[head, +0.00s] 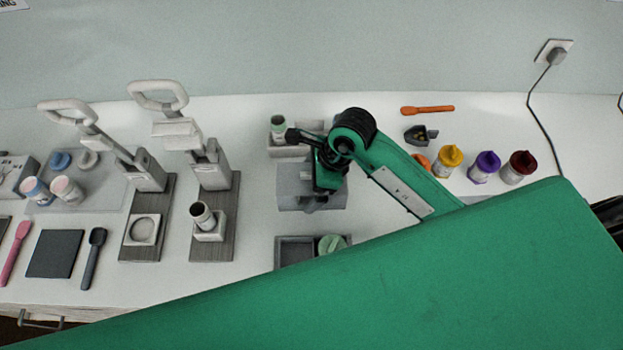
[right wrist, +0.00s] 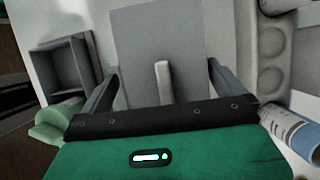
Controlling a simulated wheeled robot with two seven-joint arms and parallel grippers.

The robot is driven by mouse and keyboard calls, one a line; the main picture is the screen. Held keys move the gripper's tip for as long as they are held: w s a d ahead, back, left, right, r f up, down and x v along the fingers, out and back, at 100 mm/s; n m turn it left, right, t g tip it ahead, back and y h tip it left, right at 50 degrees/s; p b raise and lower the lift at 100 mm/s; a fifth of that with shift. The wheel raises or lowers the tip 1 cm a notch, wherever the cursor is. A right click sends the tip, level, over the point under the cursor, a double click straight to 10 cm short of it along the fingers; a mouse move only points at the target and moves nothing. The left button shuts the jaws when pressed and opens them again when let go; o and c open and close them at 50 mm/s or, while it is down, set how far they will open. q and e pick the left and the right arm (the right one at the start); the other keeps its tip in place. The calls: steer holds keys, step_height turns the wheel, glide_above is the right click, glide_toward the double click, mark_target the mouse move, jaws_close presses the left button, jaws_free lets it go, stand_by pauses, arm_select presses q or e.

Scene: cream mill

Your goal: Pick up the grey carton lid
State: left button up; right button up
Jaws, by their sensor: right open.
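The grey carton lid (head: 290,181) is a flat grey panel lying on the white worktop in the middle of the head view, partly hidden by my right gripper. In the right wrist view the grey panel (right wrist: 190,35) fills the space ahead, with a pale upright grip bar (right wrist: 163,82) between the fingers. My right gripper (head: 314,204) is over the lid; its fingers (right wrist: 161,78) are apart, one on each side of the bar. No hold on the bar shows. My left gripper is not in view.
A grey open tray (head: 293,240) with a green round piece (head: 331,243) is near the lid. A pale holder (head: 290,152) with a green-topped jar (head: 278,125) stands behind it. Two lever presses (head: 147,172) stand left. Yellow (head: 451,157), purple (head: 486,165) and dark red (head: 519,165) pots stand right.

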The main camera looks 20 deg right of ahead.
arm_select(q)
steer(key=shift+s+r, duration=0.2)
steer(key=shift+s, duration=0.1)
arm_select(e)
steer(key=shift+x, duration=0.8)
steer(key=c, duration=0.7)
steer(key=shift+r, duration=0.1)
